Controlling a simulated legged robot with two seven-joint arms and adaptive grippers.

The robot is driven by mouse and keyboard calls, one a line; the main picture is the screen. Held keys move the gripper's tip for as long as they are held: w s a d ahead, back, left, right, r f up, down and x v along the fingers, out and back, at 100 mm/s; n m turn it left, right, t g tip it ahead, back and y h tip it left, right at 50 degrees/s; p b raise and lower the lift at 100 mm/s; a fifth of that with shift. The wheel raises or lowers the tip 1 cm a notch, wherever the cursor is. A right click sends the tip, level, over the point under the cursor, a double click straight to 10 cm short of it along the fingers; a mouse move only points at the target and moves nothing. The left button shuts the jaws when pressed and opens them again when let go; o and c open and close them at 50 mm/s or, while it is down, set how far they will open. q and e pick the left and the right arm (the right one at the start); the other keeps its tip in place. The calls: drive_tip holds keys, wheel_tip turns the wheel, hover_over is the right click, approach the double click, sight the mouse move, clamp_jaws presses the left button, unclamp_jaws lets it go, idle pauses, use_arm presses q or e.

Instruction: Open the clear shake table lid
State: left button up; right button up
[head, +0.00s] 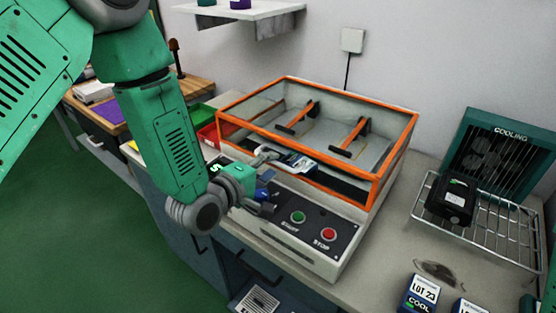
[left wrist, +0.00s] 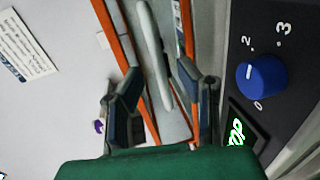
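The shake table (head: 345,240) stands on the bench, with its clear lid (head: 345,118) framed in orange. The lid looks shut over the clamps inside. My left gripper (head: 268,180) is at the lid's lower front edge, above the control panel. In the left wrist view my left gripper (left wrist: 160,95) is open, its two fingers on either side of a pale grey handle bar (left wrist: 150,40). The orange frame (left wrist: 113,35) runs beside the bar. I see gaps between the bar and both fingers. My right gripper is not in view.
The panel has a green start button (head: 298,217), a red stop button (head: 328,235) and a blue knob (left wrist: 261,82) close to the gripper. A wire rack (head: 485,215) and cooling unit (head: 500,155) stand at right. A wall shelf (head: 245,15) hangs behind.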

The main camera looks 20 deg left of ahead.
use_arm(q)
drive_tip(key=shift+w+a+f, duration=0.1)
drive_tip(key=shift+w+f, duration=0.1)
drive_tip(key=shift+w, duration=0.45)
drive_tip(key=shift+w+f, duration=0.2)
drive_tip(key=shift+w, duration=0.4)
drive_tip(key=shift+d, duration=0.3)
drive_tip(key=shift+d+r, duration=0.1)
drive_tip(key=shift+d, duration=0.1)
drive_tip(key=shift+c, duration=0.8)
drive_tip(key=shift+d, duration=0.15)
clamp_jaws()
drive_tip(key=shift+a, duration=0.2)
